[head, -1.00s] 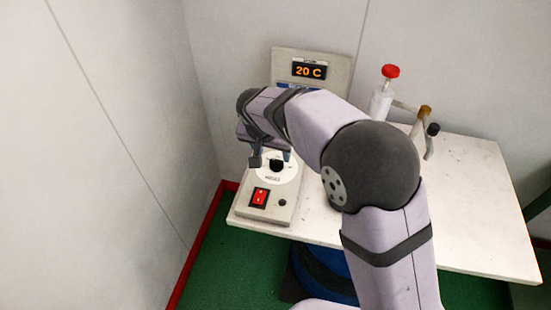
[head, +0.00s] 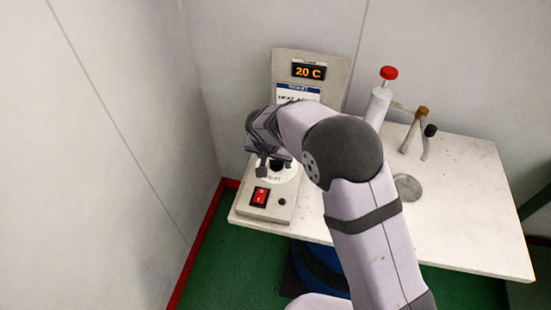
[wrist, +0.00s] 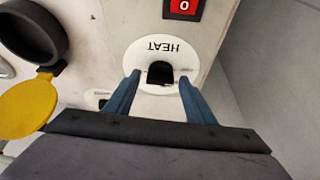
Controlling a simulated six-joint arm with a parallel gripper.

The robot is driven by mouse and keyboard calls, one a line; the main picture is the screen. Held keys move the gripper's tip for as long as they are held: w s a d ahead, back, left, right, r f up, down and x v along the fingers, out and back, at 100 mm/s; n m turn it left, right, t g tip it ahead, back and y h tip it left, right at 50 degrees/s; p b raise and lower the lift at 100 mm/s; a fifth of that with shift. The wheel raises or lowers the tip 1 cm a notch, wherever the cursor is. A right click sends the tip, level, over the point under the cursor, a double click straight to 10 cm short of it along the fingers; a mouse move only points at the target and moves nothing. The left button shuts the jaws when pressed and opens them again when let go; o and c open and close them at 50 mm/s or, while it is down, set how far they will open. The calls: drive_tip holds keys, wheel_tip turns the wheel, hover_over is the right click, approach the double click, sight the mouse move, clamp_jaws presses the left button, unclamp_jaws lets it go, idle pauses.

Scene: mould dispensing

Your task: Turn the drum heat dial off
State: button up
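The black heat dial (wrist: 160,73) sits on a round white plate (wrist: 138,52) lettered HEAT, which appears upside down in the wrist view. In the head view the dial (head: 276,165) is partly hidden by my gripper. My gripper (wrist: 160,77) is open, with one blue finger on each side of the dial. I cannot tell whether the fingers touch it. In the head view my gripper (head: 274,166) is over the control box (head: 283,209). The display (head: 309,71) on the upright panel reads 20 C.
A red-topped cylinder (head: 378,105) and a tap-like fitting (head: 416,130) stand to the right. A dark round opening (wrist: 32,32) and yellow tab (wrist: 32,105) show in the wrist view.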

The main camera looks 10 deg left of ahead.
drive_tip(key=c, duration=0.8)
drive_tip(key=shift+d+n+y, duration=0.15)
drive_tip(key=shift+n+y, duration=0.45)
drive_tip(key=shift+n, duration=0.9)
drive_tip(key=o, duration=1)
drive_tip(key=shift+o, duration=0.2)
drive_tip(key=shift+r, duration=0.1)
drive_tip(key=b+v, duration=0.2)
drive_tip(key=v, duration=0.5)
drive_tip(key=shift+d+r, duration=0.1)
drive_tip(key=shift+d, duration=0.05)
